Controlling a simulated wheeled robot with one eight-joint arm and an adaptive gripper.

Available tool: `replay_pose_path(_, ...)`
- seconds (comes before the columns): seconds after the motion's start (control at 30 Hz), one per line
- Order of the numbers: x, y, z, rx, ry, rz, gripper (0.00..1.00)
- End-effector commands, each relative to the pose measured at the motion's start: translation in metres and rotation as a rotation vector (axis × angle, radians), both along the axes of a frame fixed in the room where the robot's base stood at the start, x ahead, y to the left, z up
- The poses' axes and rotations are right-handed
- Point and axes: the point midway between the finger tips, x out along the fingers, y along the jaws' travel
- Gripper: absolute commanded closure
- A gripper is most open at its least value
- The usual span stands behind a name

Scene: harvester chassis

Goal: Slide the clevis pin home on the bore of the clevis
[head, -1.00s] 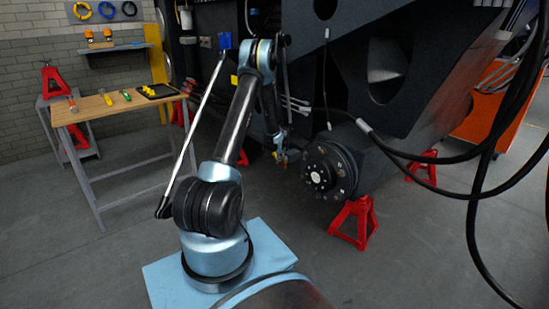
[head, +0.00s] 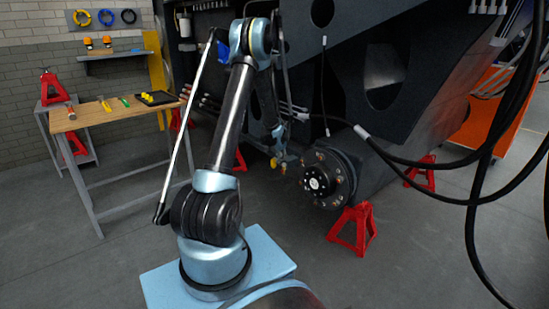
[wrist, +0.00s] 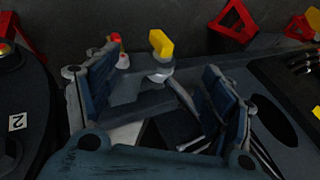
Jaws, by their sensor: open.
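In the wrist view a yellow block-like head (wrist: 160,43) stands over a pale metal collar; it looks to be the clevis pin's head. The grey bar and fork-like part below it (wrist: 142,104) may be the clevis; its bore is hidden and I cannot tell how deep the pin sits. My gripper (wrist: 162,68) is open, with one blue-grey finger left of the yellow head and the other right of it. No contact shows. In the head view my gripper (head: 279,156) is small, beside the chassis, left of the hub, with a yellow spot at its tip.
The round black hub (head: 318,181) is just right of my gripper. A red stand (head: 353,229) is below it. Black hoses (head: 497,130) hang at the right. A wooden table (head: 100,119) stands at the left.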

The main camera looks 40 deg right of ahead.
Motion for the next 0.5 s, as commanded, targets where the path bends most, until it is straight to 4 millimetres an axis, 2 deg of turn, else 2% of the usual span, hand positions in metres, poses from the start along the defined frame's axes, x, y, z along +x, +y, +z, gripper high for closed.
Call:
replay_pose_path(0.33, -0.0038, 0.0023, 0.0063, 0.000, 0.000, 0.000, 0.25)
replay_pose_path(0.37, -0.0038, 0.0023, 0.0062, 0.000, 0.000, 0.000, 0.28)
replay_pose_path(0.5, -0.0016, 0.0079, 0.0107, -0.001, 0.003, 0.011, 0.59)
